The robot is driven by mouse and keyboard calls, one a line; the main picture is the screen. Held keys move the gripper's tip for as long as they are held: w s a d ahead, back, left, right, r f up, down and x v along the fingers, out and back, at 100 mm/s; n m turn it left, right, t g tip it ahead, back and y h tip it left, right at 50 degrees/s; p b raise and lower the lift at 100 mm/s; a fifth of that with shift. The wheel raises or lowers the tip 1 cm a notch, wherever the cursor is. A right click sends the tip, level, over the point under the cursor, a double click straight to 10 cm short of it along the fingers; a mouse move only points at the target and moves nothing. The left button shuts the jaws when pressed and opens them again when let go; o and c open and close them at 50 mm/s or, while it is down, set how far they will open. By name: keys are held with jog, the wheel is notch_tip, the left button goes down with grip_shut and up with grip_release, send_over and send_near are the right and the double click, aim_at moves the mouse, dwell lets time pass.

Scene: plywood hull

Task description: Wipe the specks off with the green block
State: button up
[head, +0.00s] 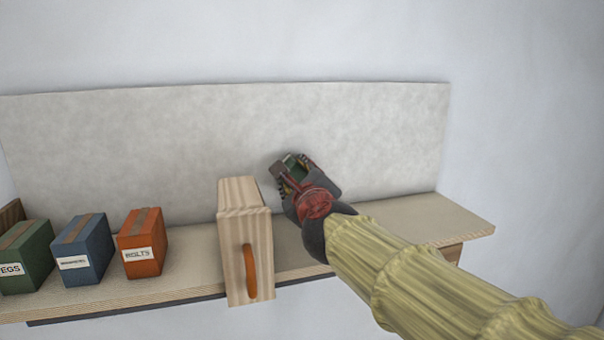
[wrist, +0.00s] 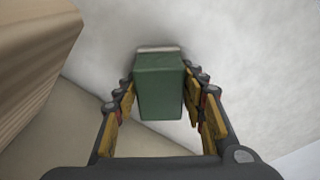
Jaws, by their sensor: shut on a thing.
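The green block (wrist: 159,86) is between the fingers of my gripper (wrist: 161,100) in the wrist view, with a pale layer along its far edge. My gripper is shut on it. The block's far end is at or very near the grey panel (head: 190,140); I cannot tell whether it touches. In the head view my gripper (head: 290,167) is in front of the panel, right of the wooden box, and mostly hides the block. No specks can be made out on the panel in either view.
A wooden box with an orange handle (head: 250,272) stands on the shelf (head: 190,262), close left of my gripper. Green (head: 27,262), blue (head: 85,255) and orange (head: 143,245) boxes stand farther left. The shelf's right end (head: 440,218) is clear.

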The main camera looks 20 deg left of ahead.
jog(key=v, duration=0.6)
jog(key=shift+d+f, duration=0.25)
jog(key=shift+d, duration=0.05)
dwell(0.4)
jog(key=v, duration=0.2)
jog(key=shift+s+d, duration=0.25)
jog(key=shift+d, duration=0.05)
dwell(0.4)
